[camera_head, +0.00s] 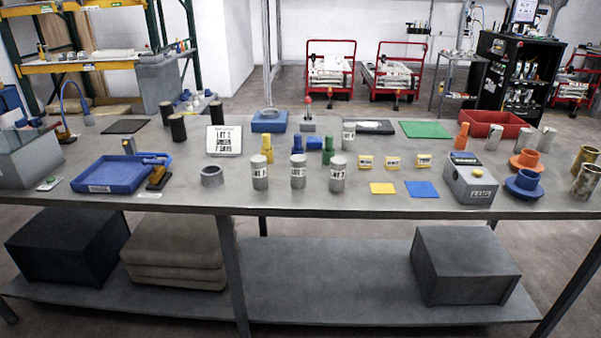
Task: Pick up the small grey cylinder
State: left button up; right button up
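Several small grey cylinders with white labels stand upright on the grey table. Three are in a row near the front middle: a left one (260,172), a middle one (298,173) and a right one (338,175). Another labelled grey cylinder (349,134) stands farther back. A short, wide grey ring-like cylinder (212,175) sits to the left of the row. I cannot tell which one the task means. Neither of my grippers is in view, and nothing is seen holding any cylinder.
The grey table (390,207) carries a blue tray (105,187) at left, a grey box (470,180) at right and a red bin (495,122) behind it. Yellow, blue and green pieces stand just behind the row. The table's front strip is mostly clear.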

aim_at(298, 162)
jog(key=l+u, duration=0.1)
jog(key=u, duration=0.35)
jog(key=l+u, duration=0.15)
jog(key=u, duration=0.3)
jog(key=l+u, duration=0.25)
jog(key=l, duration=0.2)
jog(key=k+l+u, duration=0.1)
jog(key=l+u, duration=0.15)
jog(key=l, duration=0.15)
jog(key=l+u, duration=0.25)
jog(key=l, duration=0.2)
jog(key=k+l, duration=0.15)
jog(key=l, duration=0.2)
jog(key=k+l, duration=0.1)
jog(key=l, duration=0.2)
jog(key=k+l+u, duration=0.1)
jog(key=l, duration=0.25)
